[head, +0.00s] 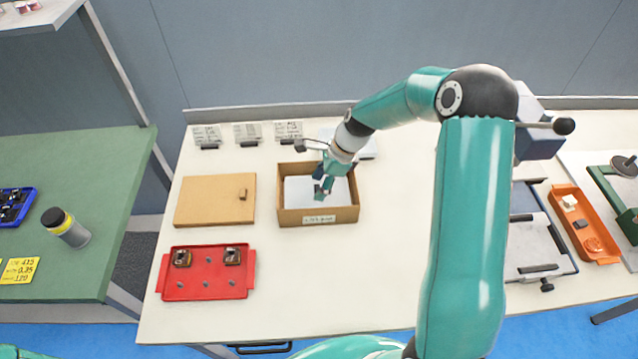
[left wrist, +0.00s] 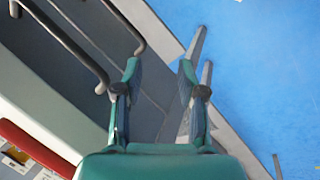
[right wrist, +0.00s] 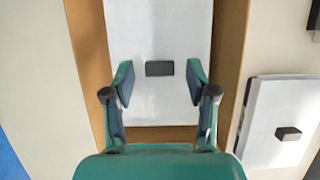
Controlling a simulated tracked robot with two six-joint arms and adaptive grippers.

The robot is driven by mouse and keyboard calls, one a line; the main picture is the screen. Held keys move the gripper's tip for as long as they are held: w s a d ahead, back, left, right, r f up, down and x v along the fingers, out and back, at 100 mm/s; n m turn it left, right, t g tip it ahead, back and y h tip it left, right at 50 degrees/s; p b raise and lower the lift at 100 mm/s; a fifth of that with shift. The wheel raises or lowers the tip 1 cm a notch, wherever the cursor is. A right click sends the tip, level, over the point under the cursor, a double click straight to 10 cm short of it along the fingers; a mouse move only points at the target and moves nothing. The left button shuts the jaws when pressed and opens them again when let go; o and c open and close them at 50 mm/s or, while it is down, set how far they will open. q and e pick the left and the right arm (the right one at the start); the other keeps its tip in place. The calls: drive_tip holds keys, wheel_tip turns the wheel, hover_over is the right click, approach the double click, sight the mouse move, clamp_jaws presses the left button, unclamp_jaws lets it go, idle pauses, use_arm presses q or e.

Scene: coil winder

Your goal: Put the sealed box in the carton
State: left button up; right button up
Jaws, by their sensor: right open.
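The open cardboard carton (head: 318,216) stands mid-table. A white flat-topped box with a dark grip block lies inside it; its white top (head: 298,188) shows in the head view. In the right wrist view the white box (right wrist: 160,30) lies between the brown carton walls (right wrist: 90,40). My right gripper (head: 322,188) reaches into the carton from above. Its fingers (right wrist: 160,85) are open, one on each side of the dark grip block (right wrist: 159,69), with gaps to both. My left gripper (left wrist: 158,68) is open and empty over the table edge and floor, away from the carton.
A second white box with a dark grip (right wrist: 268,120) lies behind the carton. A brown board with a knob (head: 212,203) lies to the left, with a red tray (head: 208,290) in front of it. Several labelled grey pieces (head: 247,132) line the back.

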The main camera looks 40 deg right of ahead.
drive_tip(key=p+v, duration=0.5)
drive_tip(key=v, duration=0.6)
drive_tip(key=shift+r, duration=0.25)
